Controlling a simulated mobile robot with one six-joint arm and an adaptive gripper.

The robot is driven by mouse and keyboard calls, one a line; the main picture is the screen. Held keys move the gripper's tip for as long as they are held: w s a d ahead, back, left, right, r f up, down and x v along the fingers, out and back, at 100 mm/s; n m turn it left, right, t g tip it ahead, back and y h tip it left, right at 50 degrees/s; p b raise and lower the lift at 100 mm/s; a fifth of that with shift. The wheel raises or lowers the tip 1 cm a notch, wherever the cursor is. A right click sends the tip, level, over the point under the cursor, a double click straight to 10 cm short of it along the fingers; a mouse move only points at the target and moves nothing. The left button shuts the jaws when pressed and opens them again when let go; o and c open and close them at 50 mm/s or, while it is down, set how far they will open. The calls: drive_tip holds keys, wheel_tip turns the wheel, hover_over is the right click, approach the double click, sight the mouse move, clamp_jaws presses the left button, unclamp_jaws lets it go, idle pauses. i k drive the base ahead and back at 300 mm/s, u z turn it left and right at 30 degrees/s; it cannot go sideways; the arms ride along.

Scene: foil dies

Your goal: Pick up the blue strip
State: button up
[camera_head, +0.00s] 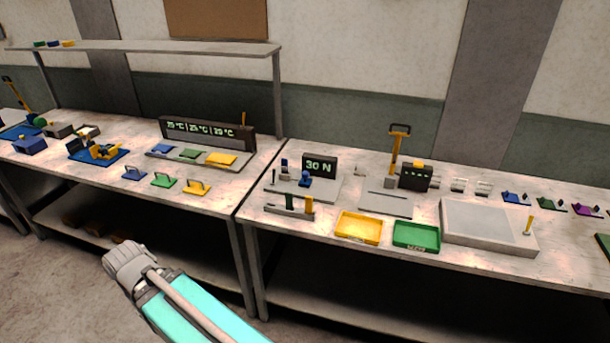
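I cannot single out a blue strip with certainty. My teal and grey arm shows at the lower left, in front of the tables. My gripper's fingers are not in view.
Yellow (359,228) and green (416,237) trays lie at the right table's front edge, beside a large grey block (487,226). On the left table, blue (134,173), green (163,180) and yellow (197,188) handled pieces stand before a temperature display (207,133).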

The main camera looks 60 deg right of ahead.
sight(284, 162)
drive_tip(key=k, duration=1.05)
drive_tip(key=z, duration=1.8)
drive_tip(key=i, duration=1)
